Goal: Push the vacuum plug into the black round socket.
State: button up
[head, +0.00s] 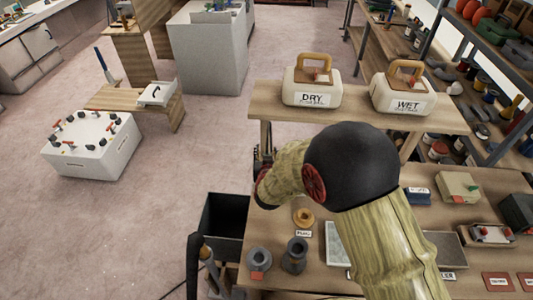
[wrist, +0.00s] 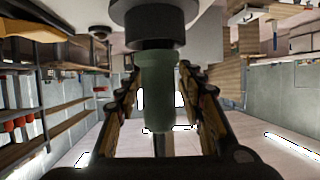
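In the wrist view, the vacuum plug looks like a grey-green cylinder (wrist: 162,95) standing between the fingers of my gripper (wrist: 160,78). The fingers close in on its sides near the tips, and it appears held. Its far end meets a black round collar and wider black disc (wrist: 155,14), which looks like the socket on a pale surface. I cannot tell how deep the plug sits in it, or whether the collar belongs to the plug. In the head view, my arm hides most of the gripper and this contact; only a small dark part of the gripper shows.
The bench holds an orange ring (head: 303,217) by a "PLUG" label and two grey fittings (head: 295,256) (head: 259,261). DRY (head: 311,87) and WET (head: 404,93) canisters stand behind. A black open bin (head: 222,222) is left of the bench.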

jog(key=shift+r, duration=0.1)
jog(key=v, duration=1.2)
